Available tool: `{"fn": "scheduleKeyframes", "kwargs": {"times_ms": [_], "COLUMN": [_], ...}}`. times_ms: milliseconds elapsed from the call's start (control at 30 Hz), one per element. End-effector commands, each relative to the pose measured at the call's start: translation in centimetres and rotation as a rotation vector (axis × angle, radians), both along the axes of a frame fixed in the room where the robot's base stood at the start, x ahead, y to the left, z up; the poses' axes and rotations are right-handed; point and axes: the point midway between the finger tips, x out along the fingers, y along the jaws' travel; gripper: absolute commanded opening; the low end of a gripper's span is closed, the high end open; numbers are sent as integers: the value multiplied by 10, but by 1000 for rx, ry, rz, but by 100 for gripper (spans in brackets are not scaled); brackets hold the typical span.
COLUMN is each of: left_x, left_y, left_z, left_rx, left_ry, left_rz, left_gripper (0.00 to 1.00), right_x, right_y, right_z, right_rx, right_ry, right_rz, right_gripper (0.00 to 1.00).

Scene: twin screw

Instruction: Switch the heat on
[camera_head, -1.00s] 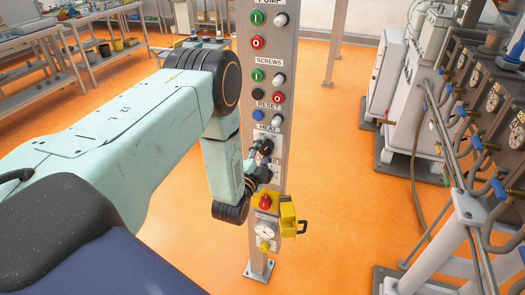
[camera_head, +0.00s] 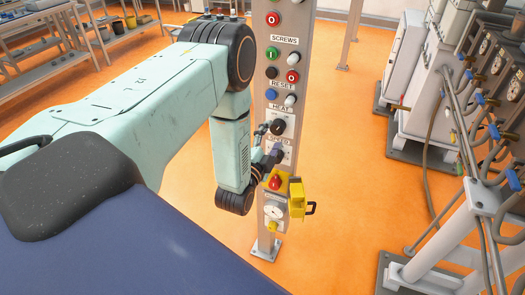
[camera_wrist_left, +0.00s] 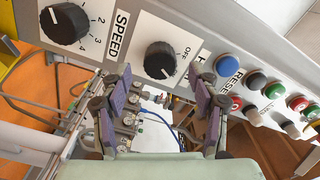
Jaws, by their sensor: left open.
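The grey control panel (camera_head: 282,88) stands upright on a post in the head view. My left gripper (camera_head: 266,144) is just left of the panel, around the height of the heat and speed knobs. In the left wrist view its two purple-padded fingers are apart and empty, with the heat knob seen beyond the gap. My right gripper is not in view.
A red emergency button on a yellow box (camera_head: 277,183) and a yellow padlock-like part (camera_head: 298,198) stick out below the knobs. A blue reset button (camera_head: 271,94) and several other buttons are above. Machinery with hoses (camera_head: 455,110) stands at right; orange floor between is clear.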

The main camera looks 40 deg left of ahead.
Motion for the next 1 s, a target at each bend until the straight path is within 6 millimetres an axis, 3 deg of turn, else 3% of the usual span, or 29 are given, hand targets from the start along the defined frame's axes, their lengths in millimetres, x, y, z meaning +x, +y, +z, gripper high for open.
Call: {"fn": "scheduleKeyframes", "kwargs": {"times_ms": [200, 400, 600, 1000], "left_x": [-45, -72, -82, -82], "left_y": [-11, -17, -20, -20], "left_z": [-2, -1, 0, 0], "left_rx": [-1, 0, 0, 0], "left_ry": [5, 2, -1, -1], "left_rz": [0, -1, 0, 0], "left_gripper": [62, 62, 62, 62], "right_x": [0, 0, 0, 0], "right_y": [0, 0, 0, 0], "right_z": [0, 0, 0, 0], "right_rx": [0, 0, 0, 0], "right_ry": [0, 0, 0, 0], "right_rz": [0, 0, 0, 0], "right_gripper": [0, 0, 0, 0]}}
